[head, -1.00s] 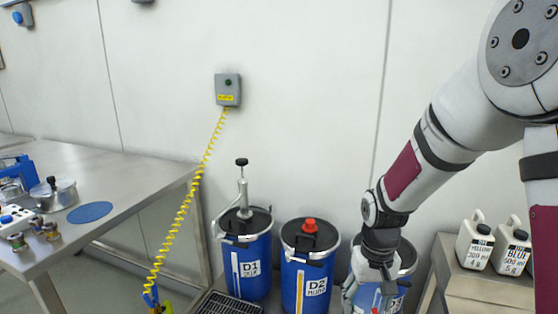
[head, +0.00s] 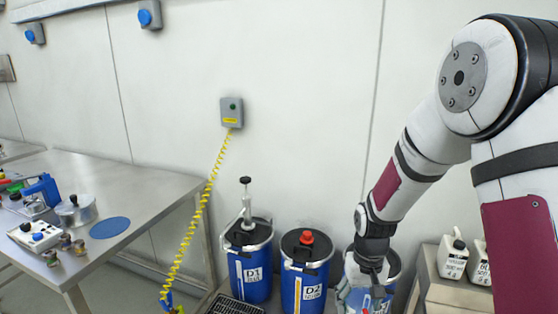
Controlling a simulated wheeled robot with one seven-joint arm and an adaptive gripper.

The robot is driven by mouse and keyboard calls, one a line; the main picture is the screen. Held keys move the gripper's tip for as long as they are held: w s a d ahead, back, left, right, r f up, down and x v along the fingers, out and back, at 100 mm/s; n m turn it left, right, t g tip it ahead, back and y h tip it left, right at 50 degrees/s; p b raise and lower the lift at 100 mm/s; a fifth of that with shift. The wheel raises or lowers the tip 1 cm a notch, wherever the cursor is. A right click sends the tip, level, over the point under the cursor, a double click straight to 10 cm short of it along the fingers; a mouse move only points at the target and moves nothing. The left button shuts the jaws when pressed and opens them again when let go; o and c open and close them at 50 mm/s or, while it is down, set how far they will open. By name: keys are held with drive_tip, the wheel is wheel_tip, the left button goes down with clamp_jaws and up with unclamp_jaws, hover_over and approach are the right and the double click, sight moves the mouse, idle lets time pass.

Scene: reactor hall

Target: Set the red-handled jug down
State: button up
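My gripper (head: 362,290) points down at the bottom edge of the head view, in front of the blue drum at the right of the row.
Blue drums D1 (head: 252,283), with a pump on top, and D2 (head: 302,288), with a red cap, stand left of my gripper. White jugs (head: 453,262) stand on a steel bench (head: 448,291) at right. A steel table (head: 150,187) with equipment is at left. A yellow coiled cable (head: 205,205) hangs from a wall box.

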idle(0.3)
drive_tip(key=w+a+f+n+b, duration=0.3)
drive_tip(key=a+f+n+b, duration=0.25)
drive_tip(key=f+b, duration=0.4)
drive_tip(key=w+a+f+n+b, duration=0.2)
drive_tip(key=a+f+n+b, duration=0.2)
drive_tip(key=a+f+b, duration=0.5)
drive_tip(key=w+a+f+n+b, duration=0.25)
drive_tip(key=f+n+b, duration=0.25)
drive_tip(key=f+b, duration=0.5)
drive_tip(key=shift+m, duration=0.25)
drive_tip(key=f, duration=0.4)
drive_tip(key=f+b, duration=0.1)
drive_tip(key=f, duration=0.6)
drive_tip(key=shift+w+f+b, duration=0.25)
drive_tip(key=shift+f+b, duration=0.1)
drive_tip(key=shift+f, duration=0.05)
drive_tip(key=shift+d, duration=0.1)
drive_tip(key=shift+f, duration=0.15)
drive_tip(key=o, duration=1.2)
